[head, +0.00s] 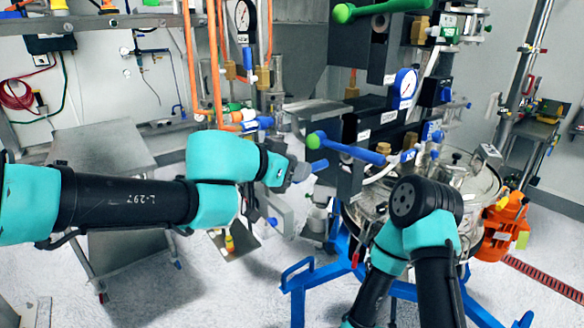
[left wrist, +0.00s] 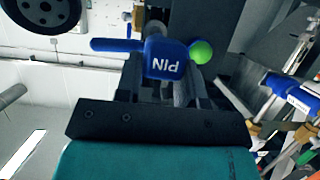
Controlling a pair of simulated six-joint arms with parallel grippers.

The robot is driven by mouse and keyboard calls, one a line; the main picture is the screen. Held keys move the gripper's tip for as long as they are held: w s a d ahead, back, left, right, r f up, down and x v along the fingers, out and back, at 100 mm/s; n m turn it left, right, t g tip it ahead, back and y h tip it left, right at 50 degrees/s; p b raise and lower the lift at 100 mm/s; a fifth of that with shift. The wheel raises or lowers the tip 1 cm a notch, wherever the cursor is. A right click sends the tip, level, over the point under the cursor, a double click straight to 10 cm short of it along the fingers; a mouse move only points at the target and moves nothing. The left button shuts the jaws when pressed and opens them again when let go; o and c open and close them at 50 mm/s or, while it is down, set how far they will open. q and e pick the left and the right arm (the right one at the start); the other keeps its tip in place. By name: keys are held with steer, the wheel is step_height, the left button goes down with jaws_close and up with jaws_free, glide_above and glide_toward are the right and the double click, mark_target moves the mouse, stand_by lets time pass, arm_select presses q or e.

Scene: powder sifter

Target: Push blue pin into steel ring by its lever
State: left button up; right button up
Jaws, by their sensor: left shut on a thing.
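The blue pin (left wrist: 165,58), with PIN lettered in white on its end, sits at the fingers of my left gripper (left wrist: 168,90) in the left wrist view. A blue bar sticks out to its left.
A blue lever with a green ball (head: 316,140) is close above my left gripper. A dark block (head: 366,127) and the steel vessel (head: 466,180) on a blue frame stand to the right. A steel table (head: 103,148) is at the left.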

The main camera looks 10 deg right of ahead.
arm_select(q)
steer(key=shift+w+d, duration=0.35)
steer(key=shift+d, duration=0.4)
steer(key=shift+w+d, duration=0.4)
steer(key=shift+d, duration=0.35)
steer(key=shift+w+d, duration=0.35)
steer(key=shift+d, duration=0.4)
steer(key=shift+w+d, duration=0.4)
steer(key=shift+d, duration=0.4)
steer(key=shift+w+d, duration=0.4)
steer(key=shift+d, duration=0.45)
steer(key=shift+w+d, duration=0.4)
steer(key=shift+d, duration=0.4)
stand_by(0.4)
steer(key=o, duration=1.1)
steer(key=shift+c, duration=0.2)
steer(key=shift+s+a, duration=0.1)
steer(key=v, duration=1.7)
steer(key=shift+a, duration=0.25)
